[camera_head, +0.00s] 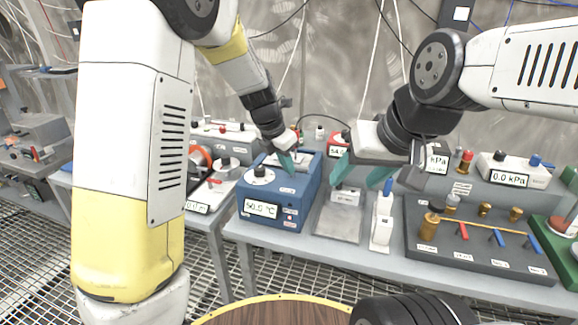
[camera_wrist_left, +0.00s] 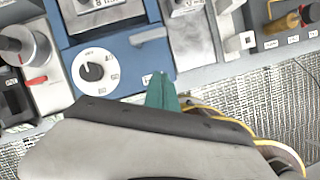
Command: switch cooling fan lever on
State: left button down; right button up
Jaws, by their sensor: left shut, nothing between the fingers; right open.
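A blue box (camera_head: 273,215) with a lit temperature display, a white dial and a pale top panel stands on the bench. It also shows in the left wrist view (camera_wrist_left: 125,52), with the dial (camera_wrist_left: 90,70). My left gripper (camera_head: 288,163) is shut and empty, its teal tips over the back of the box top. In the wrist view the fingers (camera_wrist_left: 161,88) reach over the box's edge. A short grey-green bar (camera_wrist_left: 148,36) shows beyond the tips; I cannot tell whether it is the fan lever. My right gripper (camera_head: 361,171) is open and empty, right of the box.
A dark valve board (camera_head: 480,240) with brass knobs and coloured levers is further right. A round wooden-topped table (camera_head: 275,312) is at the front. Gauges line the back.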

pick_arm(q)
notch_tip(320, 180, up, 6)
jog(key=s, duration=0.2)
jog(key=shift+s+a, duration=0.15)
jog(key=shift+a, duration=0.2)
jog(key=s+a+r+m+t, duration=0.1)
jog(key=s+a+r+m, duration=0.2)
jog(key=s+a+m, duration=0.5)
jog(key=s+a+r+m+t+y, duration=0.1)
jog(key=s+a+r+m+t, duration=0.1)
jog(key=s+a+m, duration=0.6)
jog(key=s+r+m, duration=0.1)
jog(key=s+m, duration=0.6)
jog(key=m, duration=0.3)
jog(key=shift+a+r+m, duration=0.25)
jog(key=shift+r+m, duration=0.1)
jog(key=shift+m, duration=0.05)
